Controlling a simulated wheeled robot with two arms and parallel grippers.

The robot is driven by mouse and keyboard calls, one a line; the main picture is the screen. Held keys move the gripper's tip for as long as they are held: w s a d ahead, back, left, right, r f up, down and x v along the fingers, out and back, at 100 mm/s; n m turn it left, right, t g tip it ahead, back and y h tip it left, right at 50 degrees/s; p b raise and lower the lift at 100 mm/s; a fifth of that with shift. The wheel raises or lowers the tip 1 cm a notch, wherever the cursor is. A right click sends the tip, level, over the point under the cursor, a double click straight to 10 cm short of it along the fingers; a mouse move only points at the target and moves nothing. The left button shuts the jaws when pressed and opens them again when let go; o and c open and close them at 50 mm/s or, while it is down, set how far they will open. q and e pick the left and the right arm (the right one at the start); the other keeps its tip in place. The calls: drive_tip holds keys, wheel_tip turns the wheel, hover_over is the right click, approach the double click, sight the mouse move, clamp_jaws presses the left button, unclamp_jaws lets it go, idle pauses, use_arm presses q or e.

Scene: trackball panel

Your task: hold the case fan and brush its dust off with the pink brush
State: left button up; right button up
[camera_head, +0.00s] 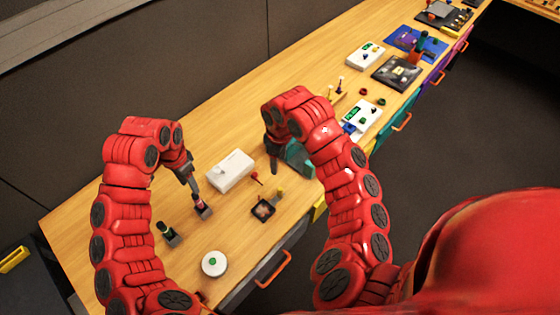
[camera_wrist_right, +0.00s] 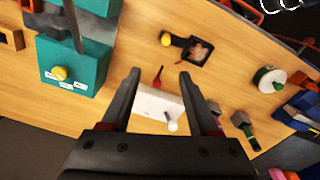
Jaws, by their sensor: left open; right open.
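The case fan appears to be the small black square frame (camera_head: 263,211) with a brownish-pink middle, lying on the table; it also shows in the right wrist view (camera_wrist_right: 198,52). The pink brush (camera_head: 203,205) stands in a dark holder left of the fan, and its pink part shows in the right wrist view (camera_wrist_right: 213,108). My left gripper (camera_head: 196,193) is open right at the pink brush; I cannot tell whether it touches. My right gripper (camera_head: 273,163) is open and empty above the table, beyond the fan; its fingers show apart in the wrist view (camera_wrist_right: 160,76).
A white box (camera_head: 230,170) lies between the arms. A teal box (camera_head: 299,158) stands beside my right gripper. A green-topped item (camera_head: 166,231) stands in a holder, and a round white piece with a green button (camera_head: 214,263) lies nearer. A small red piece (camera_head: 255,177) and yellow knob (camera_head: 280,191) flank the fan.

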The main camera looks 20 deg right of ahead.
sight(280, 189)
drive_tip(key=shift+g, duration=0.3)
drive_tip(key=f, duration=1.1)
drive_tip(key=s+f, duration=0.1)
drive_tip(key=f, duration=0.5)
drive_tip(key=shift+d, duration=0.1)
clamp_jaws()
